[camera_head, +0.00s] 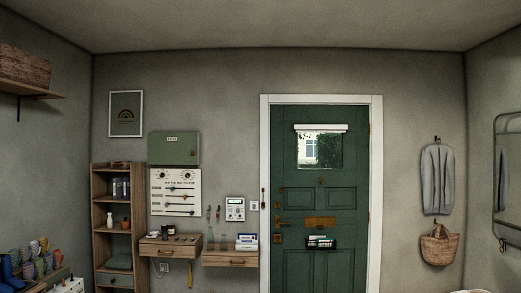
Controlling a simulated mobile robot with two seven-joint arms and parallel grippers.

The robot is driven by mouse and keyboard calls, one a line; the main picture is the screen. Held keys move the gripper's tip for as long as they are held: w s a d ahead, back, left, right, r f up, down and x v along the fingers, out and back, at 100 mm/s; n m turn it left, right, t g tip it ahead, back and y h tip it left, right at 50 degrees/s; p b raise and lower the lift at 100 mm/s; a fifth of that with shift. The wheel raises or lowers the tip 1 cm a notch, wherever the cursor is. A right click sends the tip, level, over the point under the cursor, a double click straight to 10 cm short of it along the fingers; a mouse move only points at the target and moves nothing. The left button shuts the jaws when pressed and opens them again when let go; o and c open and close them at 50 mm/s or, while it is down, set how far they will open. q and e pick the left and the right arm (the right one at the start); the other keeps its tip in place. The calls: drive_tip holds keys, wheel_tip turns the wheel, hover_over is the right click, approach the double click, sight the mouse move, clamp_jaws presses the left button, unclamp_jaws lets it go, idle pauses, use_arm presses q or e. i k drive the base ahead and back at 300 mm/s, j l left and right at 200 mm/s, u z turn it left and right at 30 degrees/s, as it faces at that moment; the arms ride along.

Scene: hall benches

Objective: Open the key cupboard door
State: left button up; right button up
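The key cupboard (185,155) is a green wall box with a small pale label near the top of its front. It hangs on the back wall left of the front door, above a white panel with knobs and slots. Its front looks closed; no gap shows at this size. I cannot make out a handle or which side the hinge is on. Neither of my grippers is in view.
The white panel (158,205) hangs just under the cupboard. Two wooden drawer shelves (229,261) with small items jut out below. A tall wooden shelf (99,240) stands to the left. A green door (342,265) in a white frame is to the right.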

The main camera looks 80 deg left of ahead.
sight(174, 148)
drive_tip(key=u, duration=3.2)
drive_tip(key=i+z, duration=0.15)
drive_tip(key=i, duration=3.4)
drive_tip(key=i+l+u, duration=0.1)
drive_tip(key=i+u, duration=0.15)
drive_tip(key=i, duration=0.2)
drive_tip(key=i+l+u, duration=0.25)
drive_tip(key=i, duration=0.15)
drive_tip(key=i+l+u, duration=0.25)
drive_tip(key=i, duration=0.2)
drive_tip(key=j, duration=0.1)
